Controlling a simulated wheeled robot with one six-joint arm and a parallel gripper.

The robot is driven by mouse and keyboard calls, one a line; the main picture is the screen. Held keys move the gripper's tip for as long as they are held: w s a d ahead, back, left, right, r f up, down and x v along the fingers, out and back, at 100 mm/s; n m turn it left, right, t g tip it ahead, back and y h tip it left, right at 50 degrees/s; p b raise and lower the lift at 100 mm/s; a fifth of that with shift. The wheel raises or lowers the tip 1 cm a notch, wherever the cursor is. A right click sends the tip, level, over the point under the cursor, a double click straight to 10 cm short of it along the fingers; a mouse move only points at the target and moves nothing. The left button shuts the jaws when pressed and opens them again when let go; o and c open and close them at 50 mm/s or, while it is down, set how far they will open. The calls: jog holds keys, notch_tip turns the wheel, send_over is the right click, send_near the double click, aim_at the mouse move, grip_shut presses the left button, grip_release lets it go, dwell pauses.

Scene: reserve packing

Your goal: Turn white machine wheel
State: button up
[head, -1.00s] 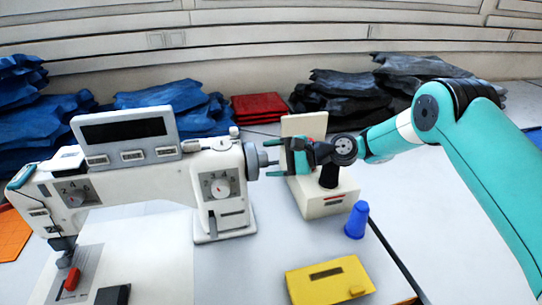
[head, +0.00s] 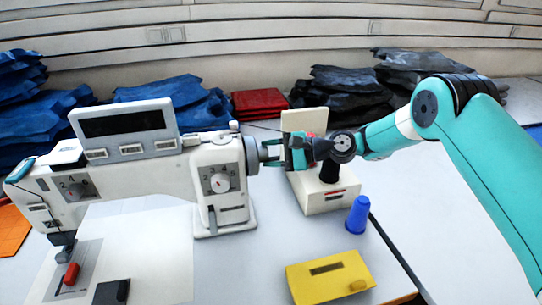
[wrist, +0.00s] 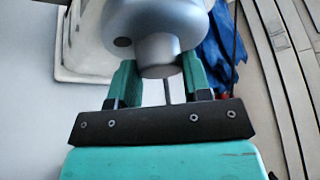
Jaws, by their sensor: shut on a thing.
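The white sewing machine (head: 140,180) stands at the left in the head view. Its grey wheel (head: 251,156) is on the right end and shows edge-on. My gripper (head: 272,155) comes from the right, its teal fingers shut on the small hub of the wheel. In the wrist view the round grey wheel (wrist: 150,20) fills the top, with its narrower hub (wrist: 158,58) between the fingers of my gripper (wrist: 160,66). The contact faces of the fingers are partly hidden behind the hub.
A cream box with a black post (head: 328,196) stands just behind and below my gripper. Folded blue (head: 175,105), red (head: 260,104) and dark (head: 345,95) cloths line the back.

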jog(key=n+y+b, duration=0.1)
jog(key=n+b, duration=0.2)
jog(key=b, duration=0.5)
jog(key=n+y+b, duration=0.2)
jog(key=n+b, duration=0.2)
jog(key=b, duration=0.5)
jog(key=f+n+y+b, duration=0.1)
jog(key=n+y+b, duration=0.1)
jog(key=b, duration=0.7)
jog(key=shift+f+n+t, duration=0.1)
jog(key=shift+n+t, duration=0.2)
jog(key=shift+n, duration=0.5)
jog(key=shift+r+b, duration=0.25)
jog(key=shift+b, duration=0.3)
jog(key=o, duration=0.9)
notch_tip(320, 180, up, 20)
jog(key=p, duration=0.5)
jog(key=shift+r+p, duration=0.1)
jog(key=shift+p, duration=0.25)
